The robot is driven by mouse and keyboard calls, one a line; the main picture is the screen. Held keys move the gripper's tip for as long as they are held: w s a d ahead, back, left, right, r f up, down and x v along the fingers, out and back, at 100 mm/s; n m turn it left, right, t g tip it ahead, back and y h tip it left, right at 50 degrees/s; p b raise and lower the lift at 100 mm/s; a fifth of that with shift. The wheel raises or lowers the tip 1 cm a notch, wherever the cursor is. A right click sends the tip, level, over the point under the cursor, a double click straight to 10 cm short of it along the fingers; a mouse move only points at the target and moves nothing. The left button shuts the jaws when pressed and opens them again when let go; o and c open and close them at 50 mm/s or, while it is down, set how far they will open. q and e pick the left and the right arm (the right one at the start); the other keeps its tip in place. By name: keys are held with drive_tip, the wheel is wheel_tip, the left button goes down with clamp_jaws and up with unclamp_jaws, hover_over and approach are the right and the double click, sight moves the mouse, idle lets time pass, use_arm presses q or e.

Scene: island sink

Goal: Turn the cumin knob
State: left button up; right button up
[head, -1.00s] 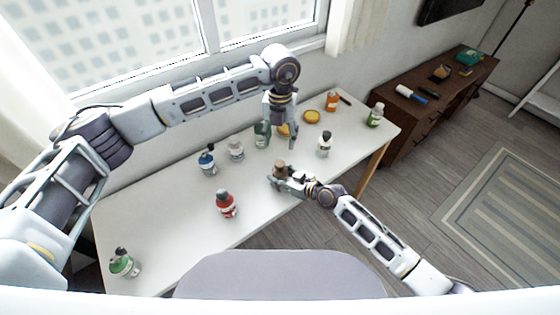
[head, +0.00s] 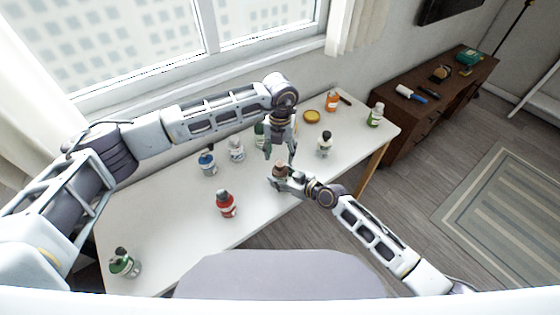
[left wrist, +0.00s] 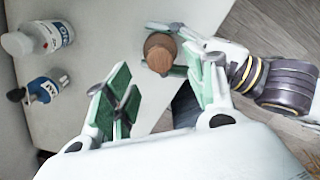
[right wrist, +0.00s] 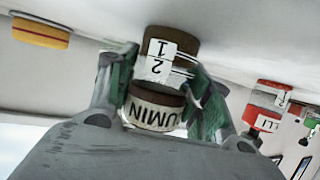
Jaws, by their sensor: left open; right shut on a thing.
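The cumin jar (right wrist: 155,105) stands on the white table with a brown round knob (head: 280,168) on top. In the right wrist view its label reads "UMIN", and a white band with "1" and "2" sits under the brown top. My right gripper (head: 279,182) is shut on the jar, with green finger pads on both sides. My left gripper (head: 281,153) is open and points down just above the knob. I see no contact there.
A green bottle (head: 124,263) is at the near left. A yellow lid (head: 312,117) lies at the back. The table's front edge is close to the jar.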

sight(280, 163)
use_arm(q)
drive_tip(key=shift+f, duration=2.5)
drive_tip(key=c, duration=1.1)
drive_tip(key=shift+o, duration=0.2)
drive_tip(key=shift+m, duration=0.3)
drive_tip(key=shift+m, duration=2.5)
drive_tip(key=o, duration=1.1)
drive_tip(key=shift+c, duration=0.2)
